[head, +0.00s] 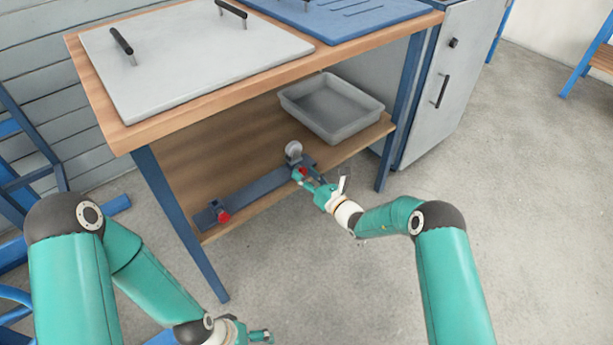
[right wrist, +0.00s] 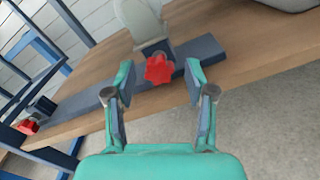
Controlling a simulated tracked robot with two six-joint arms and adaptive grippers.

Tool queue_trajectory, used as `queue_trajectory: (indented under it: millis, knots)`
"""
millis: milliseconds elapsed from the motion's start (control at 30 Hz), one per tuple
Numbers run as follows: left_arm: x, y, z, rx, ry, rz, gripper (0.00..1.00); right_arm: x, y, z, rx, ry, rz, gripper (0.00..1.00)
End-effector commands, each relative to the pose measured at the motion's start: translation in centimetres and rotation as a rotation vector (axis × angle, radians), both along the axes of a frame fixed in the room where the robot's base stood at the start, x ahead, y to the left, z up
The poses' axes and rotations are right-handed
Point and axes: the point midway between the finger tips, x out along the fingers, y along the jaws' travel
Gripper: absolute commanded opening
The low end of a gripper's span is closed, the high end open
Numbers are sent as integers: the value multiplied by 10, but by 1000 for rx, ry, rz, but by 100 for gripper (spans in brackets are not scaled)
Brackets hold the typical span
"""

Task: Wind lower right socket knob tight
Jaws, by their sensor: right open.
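The lower right socket knob is a red star-shaped knob (right wrist: 159,69) on the right end of a dark blue-grey bar (head: 259,191) on the lower shelf. In the head view the knob (head: 303,171) is partly hidden by my right gripper (head: 313,181). In the right wrist view my right gripper (right wrist: 160,85) is open, with its fingers on either side of the knob and a visible gap to each. A grey rounded part (head: 293,150) stands behind the knob. A second red knob (head: 224,216) is at the bar's left end. My left gripper (head: 262,337) is low at the bottom edge, small and partly cut off.
The lower wooden shelf (head: 190,155) carries a grey tray (head: 354,134) right of the bar. The tabletop (head: 90,80) overhangs it. Blue table legs (head: 180,225) stand at the left and right (head: 402,115). Open concrete floor (head: 530,220) lies in front and right.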

Motion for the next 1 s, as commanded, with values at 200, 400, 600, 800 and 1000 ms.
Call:
queue_trajectory:
  millis: [200, 400, 600, 800, 1000]
  knots:
    - [0, 0, 0, 0, 0, 0, 96, 0, 0, 0, 0, 0, 0, 31]
    - [0, 0, 0, 0, 0, 0, 96, 0, 0, 0, 0, 0, 0, 0]
    - [0, 0, 0, 0, 0, 0, 96, 0, -1, 0, -5, -5, -1, 0]
    - [0, 0, 0, 0, 0, 0, 96, 0, -1, 0, -45, -33, -2, 0]
    - [0, 0, -1, 0, 0, 0, 96, 0, -2, 0, -138, -100, -3, 0]
